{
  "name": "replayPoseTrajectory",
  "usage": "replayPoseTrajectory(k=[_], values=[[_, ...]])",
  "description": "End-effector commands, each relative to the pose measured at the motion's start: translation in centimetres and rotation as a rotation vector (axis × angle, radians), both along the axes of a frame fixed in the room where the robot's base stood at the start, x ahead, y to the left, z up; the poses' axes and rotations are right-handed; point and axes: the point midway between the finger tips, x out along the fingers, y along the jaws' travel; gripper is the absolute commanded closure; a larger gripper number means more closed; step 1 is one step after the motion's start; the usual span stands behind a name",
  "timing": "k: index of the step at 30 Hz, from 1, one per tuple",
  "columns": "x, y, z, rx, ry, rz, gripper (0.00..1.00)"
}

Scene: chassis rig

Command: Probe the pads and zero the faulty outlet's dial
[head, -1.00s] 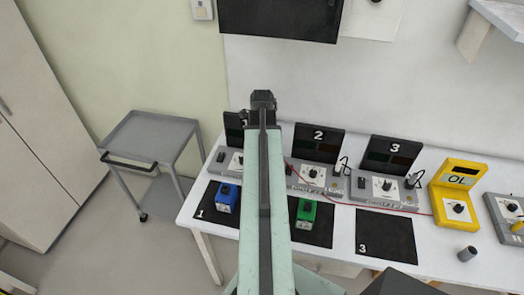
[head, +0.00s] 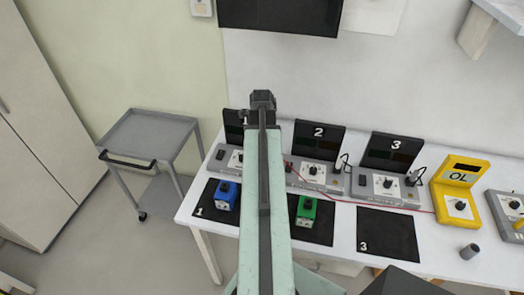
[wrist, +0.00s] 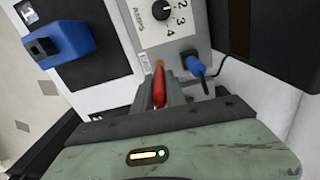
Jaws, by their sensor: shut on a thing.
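In the wrist view my gripper (wrist: 178,92) is shut on a red probe (wrist: 159,88). The probe's tip is at the edge of a grey outlet panel; I cannot tell whether it touches. That panel has a black dial (wrist: 163,8) on a numbered white plate and a blue plug (wrist: 195,66) on a cord. In the head view my arm hides my gripper and much of station 1. The station 2 dial (head: 314,170) and station 3 dial (head: 386,184) show. The yellow meter (head: 463,168) reads OL. A red wire (head: 375,204) runs to it.
A blue box (head: 226,195) stands on pad 1 and also shows in the wrist view (wrist: 62,40). A green box (head: 307,210) stands on pad 2. Pad 3 (head: 387,233) is bare. A grey cylinder (head: 469,251) stands at right. A grey cart (head: 150,135) is left of the table.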

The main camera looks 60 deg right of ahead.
Motion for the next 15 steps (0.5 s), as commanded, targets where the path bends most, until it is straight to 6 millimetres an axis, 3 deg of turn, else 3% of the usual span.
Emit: replayPoseTrajectory(k=[15], values=[[0.04, 0.03, -0.71, 0.000, 0.000, 0.001, 1.00]])
